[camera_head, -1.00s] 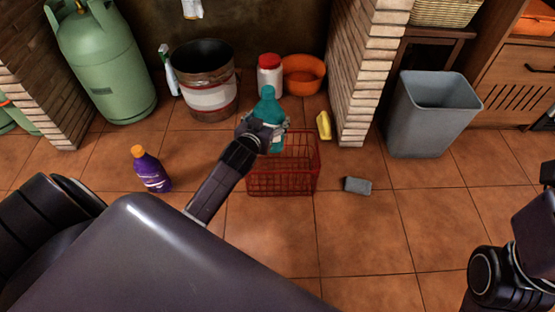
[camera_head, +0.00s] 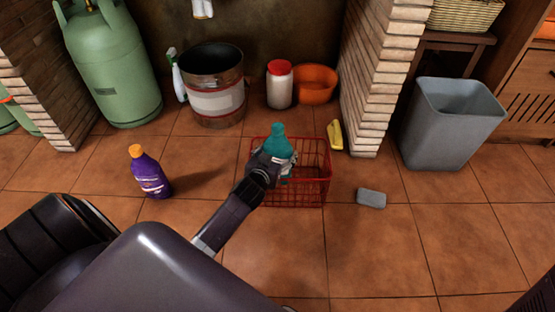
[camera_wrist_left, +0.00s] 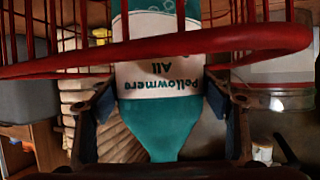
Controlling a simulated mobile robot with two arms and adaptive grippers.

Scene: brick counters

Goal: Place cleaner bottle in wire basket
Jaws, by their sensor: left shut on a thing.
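The teal cleaner bottle (camera_head: 278,141) with a white label is upright at the back left part of the red wire basket (camera_head: 325,190), which stands on the floor. My left gripper (camera_head: 272,165) is shut on the bottle, over the basket's left half. In the left wrist view the bottle (camera_wrist_left: 160,82) appears upside down between the fingers (camera_wrist_left: 160,110), and the red rim (camera_wrist_left: 200,42) crosses in front of it. The arm hides the bottle's lower part, so I cannot tell whether it touches the basket floor. My right gripper is out of view.
A purple bottle (camera_head: 149,173) stands left of the basket. A grey sponge (camera_head: 371,198) and a yellow item (camera_head: 335,135) lie to the right. A metal bucket (camera_head: 213,90), white jar (camera_head: 279,88) and orange bowl (camera_head: 315,84) stand behind. The floor in front is clear.

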